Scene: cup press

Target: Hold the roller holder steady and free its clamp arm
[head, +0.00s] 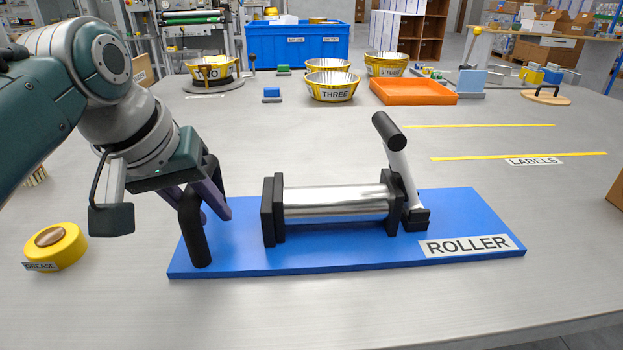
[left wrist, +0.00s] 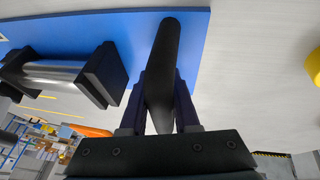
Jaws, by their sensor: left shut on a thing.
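The roller holder has a blue base (head: 330,255) with a label reading ROLLER. A silver roller (head: 335,202) lies between two black end blocks on it. The clamp arm (head: 398,165), a grey bar with a black grip on top, stands tilted up at the right end block. A black upright handle (head: 195,235) rises at the base's left end. My left gripper (head: 205,205) is shut on this handle. In the left wrist view the handle (left wrist: 165,60) lies between the two fingers (left wrist: 160,95). My right gripper is not in view.
A yellow GREASE tin (head: 56,247) stands left of the base. An orange tray (head: 413,92), labelled bowls (head: 332,86) and a blue bin (head: 298,45) are farther back. A LABELS strip (head: 534,161) and yellow lines lie at right. The table in front of the base is clear.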

